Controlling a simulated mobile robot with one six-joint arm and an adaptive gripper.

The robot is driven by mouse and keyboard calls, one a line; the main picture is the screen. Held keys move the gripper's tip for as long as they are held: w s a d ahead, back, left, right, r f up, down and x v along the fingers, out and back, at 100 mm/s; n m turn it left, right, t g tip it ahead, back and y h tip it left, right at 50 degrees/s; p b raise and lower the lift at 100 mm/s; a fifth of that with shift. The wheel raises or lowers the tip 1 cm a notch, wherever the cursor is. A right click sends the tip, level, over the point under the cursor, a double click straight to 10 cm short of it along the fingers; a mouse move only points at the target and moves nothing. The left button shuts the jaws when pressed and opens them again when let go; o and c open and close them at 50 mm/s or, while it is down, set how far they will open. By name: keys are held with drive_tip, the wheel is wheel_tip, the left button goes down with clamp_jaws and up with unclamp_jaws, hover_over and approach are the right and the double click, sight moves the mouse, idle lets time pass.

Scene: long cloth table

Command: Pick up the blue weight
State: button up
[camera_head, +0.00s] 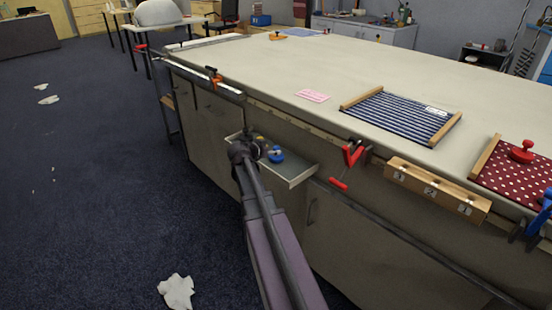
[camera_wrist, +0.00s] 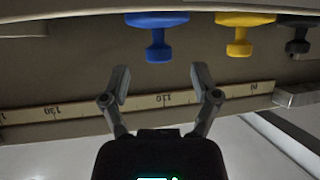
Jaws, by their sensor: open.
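The blue weight (camera_head: 276,155) sits in the open drawer (camera_head: 294,178) at the table's front side, with a knob on top. In the wrist view the blue weight (camera_wrist: 157,35) is at the top, just beyond the fingertips and roughly centred between them. My gripper (camera_wrist: 160,78) is open, with nothing between its fingers. In the head view my gripper (camera_head: 246,150) is at the drawer's left end, left of the blue weight; its fingers are hard to make out there.
A yellow weight (camera_wrist: 240,32) and a dark weight (camera_wrist: 298,36) stand beside the blue one. A measuring strip (camera_wrist: 155,101) runs along the table edge. The tabletop (camera_head: 290,70) is mostly clear.

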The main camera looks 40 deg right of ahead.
sight(275, 149)
drive_tip(key=shift+b+x, duration=0.7)
drive_tip(key=shift+x, duration=1.4)
drive_tip(key=shift+r, duration=0.1)
drive_tip(key=shift+s, duration=0.1)
clamp_jaws()
